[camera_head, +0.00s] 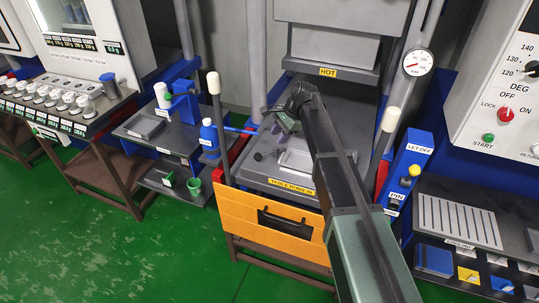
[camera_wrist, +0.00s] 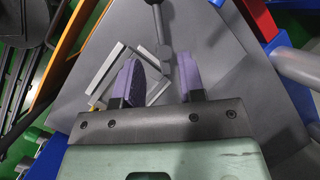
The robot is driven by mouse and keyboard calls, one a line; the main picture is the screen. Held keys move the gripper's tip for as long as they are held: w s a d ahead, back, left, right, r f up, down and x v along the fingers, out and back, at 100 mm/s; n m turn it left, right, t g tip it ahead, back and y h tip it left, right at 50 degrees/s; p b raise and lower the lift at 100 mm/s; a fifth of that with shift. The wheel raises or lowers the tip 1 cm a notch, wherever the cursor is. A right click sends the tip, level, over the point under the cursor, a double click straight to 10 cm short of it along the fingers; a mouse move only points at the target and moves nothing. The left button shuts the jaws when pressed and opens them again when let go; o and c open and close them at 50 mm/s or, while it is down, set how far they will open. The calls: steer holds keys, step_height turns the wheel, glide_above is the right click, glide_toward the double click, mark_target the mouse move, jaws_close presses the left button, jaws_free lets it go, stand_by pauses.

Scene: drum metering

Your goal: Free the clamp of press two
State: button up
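The press in the middle (camera_head: 328,40) has a yellow HOT label; no press number is readable. On its grey table (camera_head: 262,175) lies a pale metal frame (camera_head: 298,161), also seen in the wrist view (camera_wrist: 116,68). A dark lever with a knobbed end (camera_wrist: 160,28), which looks like the clamp, lies beside the frame. Its dark knob (camera_head: 259,156) shows left of the frame in the head view. My gripper (camera_wrist: 158,78) is open, its two purple fingers apart with nothing held. The lever's near end shows ahead of the gap between them; contact cannot be told.
Two upright posts with white tops (camera_head: 213,83) flank the press table. A blue box marked LET OFF (camera_head: 411,150) with a yellow knob stands at right. A blue bottle (camera_head: 209,136) stands at left. An orange front panel (camera_head: 263,220) is below the table.

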mark_target(270, 152)
steer(key=b+x, duration=0.6)
steer(key=x, duration=0.2)
steer(key=shift+f, duration=0.35)
steer(key=shift+r, duration=0.2)
jaws_close()
